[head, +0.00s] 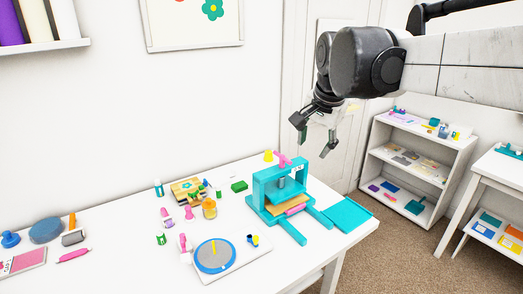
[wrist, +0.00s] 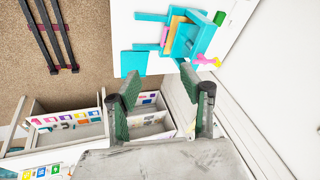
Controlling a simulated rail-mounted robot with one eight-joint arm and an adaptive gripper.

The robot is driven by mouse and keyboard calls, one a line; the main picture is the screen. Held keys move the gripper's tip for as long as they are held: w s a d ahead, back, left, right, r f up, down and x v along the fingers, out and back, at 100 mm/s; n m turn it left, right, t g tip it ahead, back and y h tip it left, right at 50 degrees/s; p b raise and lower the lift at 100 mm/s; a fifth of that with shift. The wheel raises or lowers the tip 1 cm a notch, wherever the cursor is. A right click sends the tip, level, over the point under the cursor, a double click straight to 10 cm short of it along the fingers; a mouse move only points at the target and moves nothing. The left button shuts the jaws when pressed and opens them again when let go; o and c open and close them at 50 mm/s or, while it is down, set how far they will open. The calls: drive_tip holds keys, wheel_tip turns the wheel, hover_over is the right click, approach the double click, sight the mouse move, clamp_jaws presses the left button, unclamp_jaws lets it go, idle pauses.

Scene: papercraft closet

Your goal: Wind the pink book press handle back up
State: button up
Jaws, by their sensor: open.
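The teal book press (head: 280,190) stands on the white table toward its right end. Its pink handle (head: 283,159) sits on top of the frame, and a screw runs down from the top bar. A tan and pink stack (head: 288,205) lies in the press; whether the plate touches it I cannot tell. My gripper (head: 314,139) is open and empty, above and to the right of the press, apart from it. In the wrist view the press (wrist: 188,38) and pink handle (wrist: 207,62) are beyond my open fingers (wrist: 165,98), toward the top.
A teal board (head: 347,214) lies right of the press. A yellow object (head: 268,155) shows just behind the handle. A round grey-blue turntable (head: 215,256), jars and small tools fill the table's middle. A white shelf (head: 413,165) stands at the right. The air around my gripper is clear.

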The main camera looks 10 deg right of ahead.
drive_tip(key=w+r+m+g+p, duration=0.15)
drive_tip(key=w+m, duration=0.35)
drive_tip(key=w, duration=0.8)
drive_tip(key=m+g+p, duration=0.3)
drive_tip(key=m, duration=0.9)
hover_over(282, 156)
wheel_tip(282, 156, down, 14)
wheel_tip(282, 156, down, 13)
drive_tip(key=shift+w+f+p, duration=0.1)
drive_tip(key=shift+p, duration=0.5)
drive_tip(key=shift+d, duration=0.1)
clamp_jaws()
